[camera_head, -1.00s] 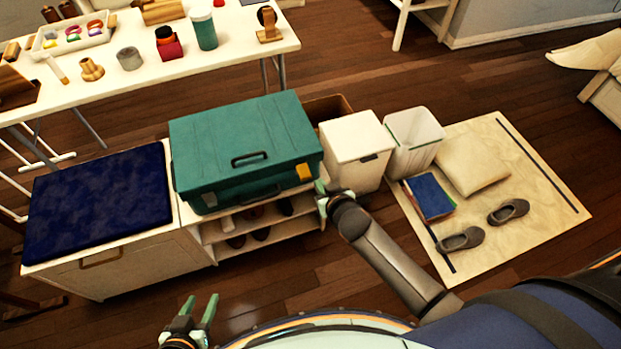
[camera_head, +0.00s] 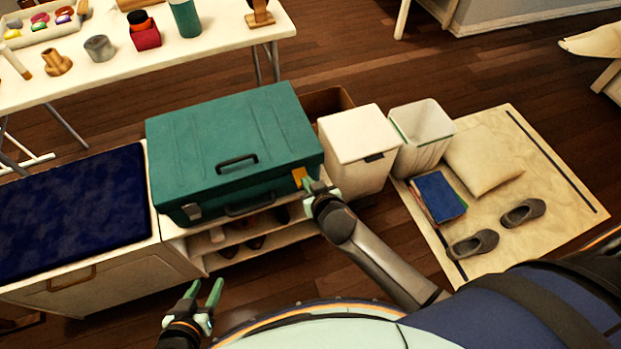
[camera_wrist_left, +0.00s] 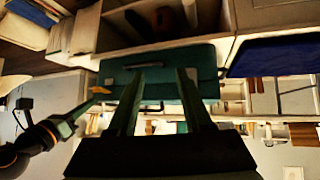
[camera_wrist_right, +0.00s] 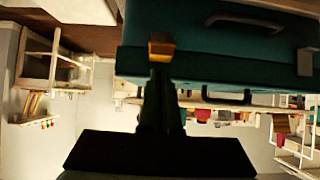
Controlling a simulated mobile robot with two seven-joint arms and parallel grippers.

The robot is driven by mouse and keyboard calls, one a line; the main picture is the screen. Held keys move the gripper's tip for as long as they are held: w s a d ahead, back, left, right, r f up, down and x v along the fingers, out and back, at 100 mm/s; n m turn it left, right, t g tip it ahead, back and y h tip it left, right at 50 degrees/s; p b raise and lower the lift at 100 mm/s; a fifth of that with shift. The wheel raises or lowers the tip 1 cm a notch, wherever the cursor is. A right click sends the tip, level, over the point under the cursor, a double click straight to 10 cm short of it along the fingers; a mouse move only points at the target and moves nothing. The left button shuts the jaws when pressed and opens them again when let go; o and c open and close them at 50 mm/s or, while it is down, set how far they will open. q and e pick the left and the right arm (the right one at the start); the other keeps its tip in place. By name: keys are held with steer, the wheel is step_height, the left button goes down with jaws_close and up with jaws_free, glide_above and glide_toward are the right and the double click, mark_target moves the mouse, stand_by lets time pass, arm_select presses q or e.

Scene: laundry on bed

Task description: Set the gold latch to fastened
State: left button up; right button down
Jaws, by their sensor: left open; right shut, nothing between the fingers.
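A green case (camera_head: 235,150) with a black handle lies on a white shelf unit. Its gold latch (camera_head: 299,178) is on the front near the right corner; a grey latch (camera_head: 192,211) is near the left corner. My right gripper (camera_head: 306,188) is shut and empty, with its fingertips right at the gold latch. In the right wrist view the gold latch (camera_wrist_right: 161,46) sits just beyond the fingertips; whether they touch, I cannot tell. My left gripper (camera_head: 205,293) is open and empty, low in front of the shelf unit. The left wrist view also shows the case (camera_wrist_left: 160,72).
A white lidded bin (camera_head: 358,150) and an open white bin (camera_head: 424,140) stand right of the case. A dark blue cushion (camera_head: 75,205) lies on the cabinet at left. Shoes sit on the shelves below the case. A table (camera_head: 215,45) stands behind.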

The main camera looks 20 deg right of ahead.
arm_select(q)
steer(key=shift+w+d+f+b, duration=0.4)
steer(key=shift+w+d, duration=0.1)
steer(key=shift+d, duration=0.15)
arm_select(e)
steer(key=shift+w+f, duration=0.1)
steer(key=shift+f, duration=0.65)
arm_select(q)
steer(key=shift+r, duration=0.15)
steer(key=shift+a, duration=0.1)
steer(key=shift+w+a+f+b, duration=0.15)
steer(key=shift+a+f+b, duration=0.35)
steer(key=shift+a+b, duration=0.25)
arm_select(e)
steer(key=shift+f+t, duration=0.3)
